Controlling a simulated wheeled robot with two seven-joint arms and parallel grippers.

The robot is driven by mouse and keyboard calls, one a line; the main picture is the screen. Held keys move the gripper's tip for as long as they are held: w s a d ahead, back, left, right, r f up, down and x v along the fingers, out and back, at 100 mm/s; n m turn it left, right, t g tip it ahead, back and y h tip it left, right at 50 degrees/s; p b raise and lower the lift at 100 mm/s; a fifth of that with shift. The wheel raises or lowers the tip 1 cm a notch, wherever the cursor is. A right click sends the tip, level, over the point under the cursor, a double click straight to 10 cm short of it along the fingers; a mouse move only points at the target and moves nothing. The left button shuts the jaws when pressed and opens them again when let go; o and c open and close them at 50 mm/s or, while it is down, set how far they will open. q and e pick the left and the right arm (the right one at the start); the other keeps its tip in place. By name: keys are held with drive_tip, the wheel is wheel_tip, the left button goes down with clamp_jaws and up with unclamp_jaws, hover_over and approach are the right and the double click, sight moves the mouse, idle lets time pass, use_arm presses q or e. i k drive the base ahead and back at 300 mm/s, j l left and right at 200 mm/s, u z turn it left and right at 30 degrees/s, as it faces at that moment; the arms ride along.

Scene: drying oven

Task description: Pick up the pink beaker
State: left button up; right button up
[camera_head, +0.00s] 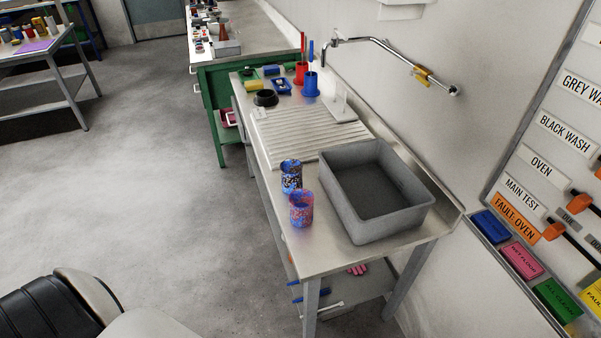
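The pink beaker (301,210), speckled pink and blue, stands upright near the front left edge of the metal sink bench (323,254). A blue beaker (291,177) with dark and pale speckles stands just behind it. The pink beaker partly overlaps the blue one's lower part in the picture; I cannot tell if they touch. Neither of my grippers shows in the head view.
A grey basin (406,213) stands close to the right of the beakers. A ribbed draining area (290,138) lies behind, with red and blue holders (311,84) farther back. A wall board (545,170) is at the right. Floor left of the bench is clear.

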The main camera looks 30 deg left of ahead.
sight(300, 200)
drive_tip(key=u, duration=0.95)
drive_tip(key=k+j, duration=0.1)
drive_tip(key=j, duration=0.2)
drive_tip(key=k+j, duration=0.1)
drive_tip(key=j, duration=0.2)
